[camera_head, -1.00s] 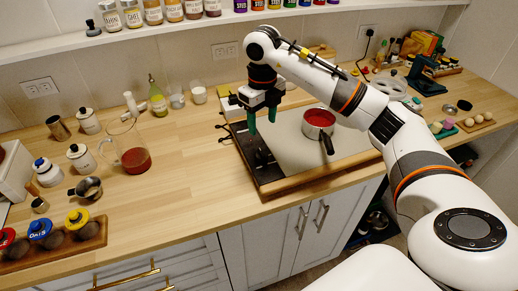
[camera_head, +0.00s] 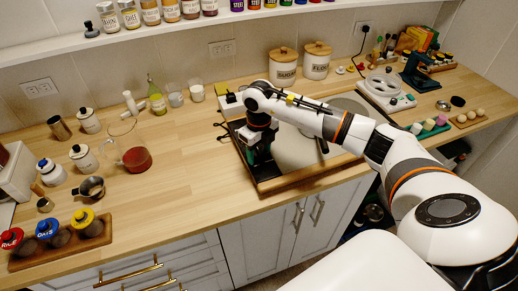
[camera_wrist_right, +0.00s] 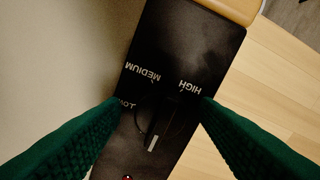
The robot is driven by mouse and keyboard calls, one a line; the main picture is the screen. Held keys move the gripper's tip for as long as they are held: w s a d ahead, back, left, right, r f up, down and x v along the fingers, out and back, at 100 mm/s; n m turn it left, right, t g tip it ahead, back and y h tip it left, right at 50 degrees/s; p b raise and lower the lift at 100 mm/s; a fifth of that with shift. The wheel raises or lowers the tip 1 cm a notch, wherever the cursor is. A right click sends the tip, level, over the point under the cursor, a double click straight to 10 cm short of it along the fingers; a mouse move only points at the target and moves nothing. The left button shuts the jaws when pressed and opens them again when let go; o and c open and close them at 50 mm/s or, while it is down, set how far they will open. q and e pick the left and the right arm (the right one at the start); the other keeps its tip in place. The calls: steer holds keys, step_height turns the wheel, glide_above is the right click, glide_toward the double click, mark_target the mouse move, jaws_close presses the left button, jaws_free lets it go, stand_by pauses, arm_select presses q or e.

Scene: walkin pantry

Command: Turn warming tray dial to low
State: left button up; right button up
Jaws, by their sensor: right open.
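The warming tray (camera_head: 292,150) lies on the counter, with a pale plate, a wooden front edge and a black control panel at its left end. In the right wrist view the panel (camera_wrist_right: 185,60) carries the words MEDIUM and HIGH, upside down, and a third label partly hidden by a finger. The black dial (camera_wrist_right: 165,122) has a white mark at the lower end of its raised bar, away from MEDIUM and HIGH. My right gripper (camera_wrist_right: 158,102) is open, its green fingers on either side of the dial; contact cannot be told. It shows low over the panel in the head view (camera_head: 258,153).
My right forearm hides most of the pan on the plate. Sugar (camera_head: 283,68) and flour (camera_head: 316,62) canisters stand behind. A glass jug (camera_head: 135,158) with red liquid stands left; the counter between it and the tray is clear.

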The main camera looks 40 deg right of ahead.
steer(key=c, duration=1)
steer(key=shift+m, duration=0.3)
steer(key=m+b, duration=0.1)
steer(key=m, duration=0.1)
steer(key=shift+m, duration=0.4)
steer(key=m, duration=0.3)
steer(key=shift+m+b, duration=0.3)
steer(key=shift+b, duration=0.05)
steer(key=m, duration=0.3)
steer(key=shift+r+m, duration=0.1)
steer(key=shift+m, duration=1.7)
